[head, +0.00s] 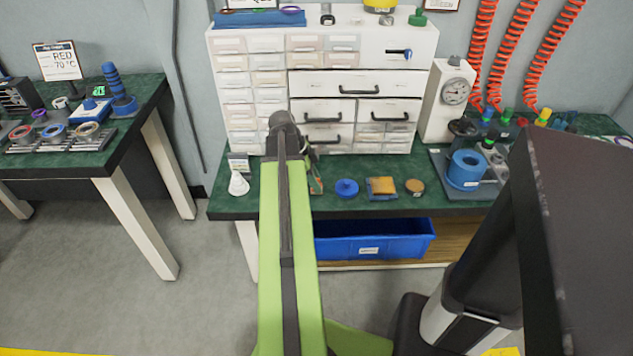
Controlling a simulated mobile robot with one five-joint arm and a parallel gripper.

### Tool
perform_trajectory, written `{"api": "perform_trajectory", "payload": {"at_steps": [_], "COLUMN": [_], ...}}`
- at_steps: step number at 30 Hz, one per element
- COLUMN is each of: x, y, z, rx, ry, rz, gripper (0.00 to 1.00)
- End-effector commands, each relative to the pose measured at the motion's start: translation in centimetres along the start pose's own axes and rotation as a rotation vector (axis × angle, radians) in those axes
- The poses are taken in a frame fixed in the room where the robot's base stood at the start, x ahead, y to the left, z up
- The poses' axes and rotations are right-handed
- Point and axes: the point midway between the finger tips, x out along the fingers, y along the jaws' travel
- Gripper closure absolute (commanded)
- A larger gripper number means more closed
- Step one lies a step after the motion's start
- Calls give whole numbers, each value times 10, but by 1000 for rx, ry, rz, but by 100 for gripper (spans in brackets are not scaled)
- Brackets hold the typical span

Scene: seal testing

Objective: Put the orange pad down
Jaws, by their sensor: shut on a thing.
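My gripper (314,178) is at the end of my green arm, low over the front of the green bench top (450,207), left of centre. My arm hides most of it. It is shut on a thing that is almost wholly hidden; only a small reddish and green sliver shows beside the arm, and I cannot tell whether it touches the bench. A square orange-brown pad (382,187) with a dark bluish edge lies flat on the bench to the right of my gripper. I cannot tell whether this is the orange pad meant.
A blue knobbed piece (347,188) and a round brown disc (414,187) flank the square pad. A white funnel (238,184) stands left of my arm. A white drawer cabinet (345,139) stands behind; a gauge stand (447,100) and blue ring (466,169) are at right.

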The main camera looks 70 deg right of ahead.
Motion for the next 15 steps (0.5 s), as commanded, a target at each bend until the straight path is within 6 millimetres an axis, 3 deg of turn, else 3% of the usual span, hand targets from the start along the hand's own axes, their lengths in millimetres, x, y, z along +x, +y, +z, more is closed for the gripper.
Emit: {"api": "perform_trajectory", "payload": {"at_steps": [2, 3, 6, 7, 15], "x": [4, 2, 2, 2, 2], "y": [0, 0, 0, 0, 0], "z": [2, 1, 1, 1, 1], "rx": [0, 0, 0, 0, 0], "ry": [0, 0, 0, 0, 0], "rz": [0, 0, 0, 0, 0], "gripper": [100, 65, 52, 48, 48]}}
